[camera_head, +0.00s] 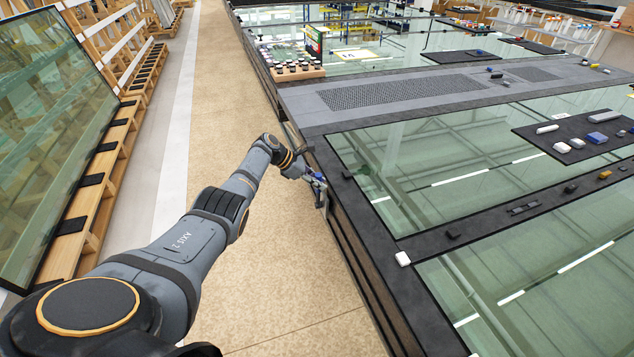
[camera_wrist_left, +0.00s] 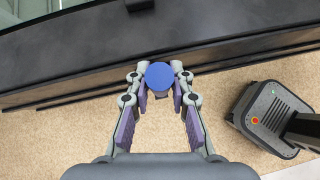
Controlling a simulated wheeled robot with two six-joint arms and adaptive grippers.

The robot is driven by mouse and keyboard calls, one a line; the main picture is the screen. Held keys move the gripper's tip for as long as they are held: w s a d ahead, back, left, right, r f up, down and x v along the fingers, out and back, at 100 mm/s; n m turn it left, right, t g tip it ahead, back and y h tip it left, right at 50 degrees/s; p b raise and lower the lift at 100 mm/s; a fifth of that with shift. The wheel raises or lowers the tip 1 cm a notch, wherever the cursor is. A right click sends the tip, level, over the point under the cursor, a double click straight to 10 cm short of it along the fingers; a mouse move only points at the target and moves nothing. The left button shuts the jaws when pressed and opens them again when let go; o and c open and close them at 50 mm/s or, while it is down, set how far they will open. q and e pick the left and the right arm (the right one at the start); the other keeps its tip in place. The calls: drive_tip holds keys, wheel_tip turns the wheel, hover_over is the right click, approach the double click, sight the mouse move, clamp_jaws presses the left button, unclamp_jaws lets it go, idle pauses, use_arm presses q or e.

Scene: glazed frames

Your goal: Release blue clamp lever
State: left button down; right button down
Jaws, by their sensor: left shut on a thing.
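The blue clamp lever shows in the left wrist view as a round blue end (camera_wrist_left: 159,76), close to the dark side of the glass table. My left gripper (camera_wrist_left: 160,88) is shut on it, with a fingertip on either side. In the head view my left arm reaches forward, and the left gripper (camera_head: 318,187) is at the table's near side edge. There the lever is small and mostly hidden by the gripper. The rest of the clamp cannot be made out. My right gripper is not in view.
The long glass-topped table (camera_head: 362,262) with its dark frame fills the right side. Glass panes lean on a wooden stand (camera_head: 115,160) at left. The tan floor (camera_head: 225,90) between is clear.

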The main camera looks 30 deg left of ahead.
use_arm(q)
drive_tip(key=shift+w+a, duration=0.1)
drive_tip(key=shift+a, duration=0.1)
idle(0.4)
drive_tip(key=c, duration=1.2)
unclamp_jaws()
drive_tip(key=shift+a+f, duration=0.1)
drive_tip(key=shift+o, duration=0.2)
drive_tip(key=v, duration=1.2)
drive_tip(key=shift+w, duration=0.2)
drive_tip(key=shift+a, duration=0.15)
